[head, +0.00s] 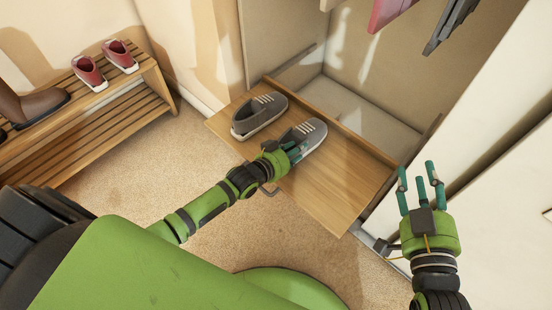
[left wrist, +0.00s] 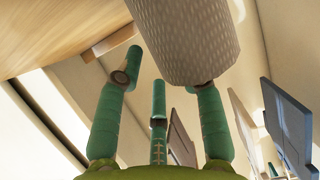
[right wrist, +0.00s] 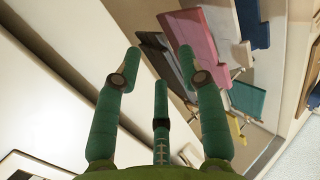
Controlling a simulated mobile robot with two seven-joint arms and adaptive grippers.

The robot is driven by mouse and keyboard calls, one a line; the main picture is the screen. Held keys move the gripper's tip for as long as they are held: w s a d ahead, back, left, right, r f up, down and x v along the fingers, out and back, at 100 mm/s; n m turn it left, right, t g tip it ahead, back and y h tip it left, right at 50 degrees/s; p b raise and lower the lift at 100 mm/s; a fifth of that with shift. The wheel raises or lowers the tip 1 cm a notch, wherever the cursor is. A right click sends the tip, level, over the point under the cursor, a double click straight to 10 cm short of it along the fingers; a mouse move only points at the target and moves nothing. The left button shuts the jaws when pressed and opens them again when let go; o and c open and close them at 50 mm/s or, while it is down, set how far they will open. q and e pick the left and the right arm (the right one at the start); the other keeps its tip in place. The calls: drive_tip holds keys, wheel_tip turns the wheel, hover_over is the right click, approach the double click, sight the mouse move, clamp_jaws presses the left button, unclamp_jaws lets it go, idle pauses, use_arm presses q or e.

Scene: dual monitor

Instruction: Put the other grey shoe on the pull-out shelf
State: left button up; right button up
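Two grey shoes with pale laces are at the pull-out wooden shelf (head: 335,190) in the head view. One grey shoe (head: 262,112) sits upright on the shelf's left part. The other grey shoe (head: 308,137) is just right of it, partly hidden by my left gripper (head: 291,152). In the left wrist view my left gripper's fingers (left wrist: 160,75) are spread, and the shoe's grey patterned surface (left wrist: 183,35) covers one fingertip. Whether shoe and shelf touch is unclear there. My right gripper (head: 419,178) is open and empty right of the shelf; it also shows open in the right wrist view (right wrist: 160,60).
A slatted wooden rack (head: 95,120) at the left holds a pair of red shoes (head: 103,66) and brown boots (head: 38,103). Clothes (head: 390,12) hang above the shelf. A white door (head: 500,170) is at the right. The shelf's front right part is bare.

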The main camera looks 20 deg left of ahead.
use_arm(q)
drive_tip(key=p+v, duration=0.1)
drive_tip(key=v, duration=0.3)
drive_tip(key=shift+s+r+p, duration=0.1)
drive_tip(key=shift+p, duration=0.25)
drive_tip(key=s+a+r+n+g+y+p, duration=0.1)
drive_tip(key=s+r+g+y, duration=0.1)
drive_tip(key=s, duration=0.9)
drive_tip(key=s+a+r+n+g+y, duration=0.1)
drive_tip(key=s+r+g, duration=0.3)
drive_tip(key=s, duration=0.8)
drive_tip(key=g+y, duration=0.1)
drive_tip(key=g, duration=0.1)
drive_tip(key=shift+a+g+p, duration=0.3)
drive_tip(key=shift+p, duration=0.1)
use_arm(e)
drive_tip(key=s+d+f+m+g+h, duration=0.1)
drive_tip(key=s+d+f+g+h, duration=0.1)
drive_tip(key=s+d+f+g, duration=0.2)
drive_tip(key=s+d+f+g+h, duration=0.2)
drive_tip(key=s+d+f+g, duration=0.2)
drive_tip(key=s+f+g, duration=0.4)
wheel_tip(320, 180, down, 4)
drive_tip(key=shift+s+r+m, duration=0.1)
drive_tip(key=shift+s+m, duration=0.3)
drive_tip(key=shift+s, duration=0.6)
use_arm(q)
drive_tip(key=shift+r, duration=0.1)
use_arm(e)
drive_tip(key=shift+a, duration=0.1)
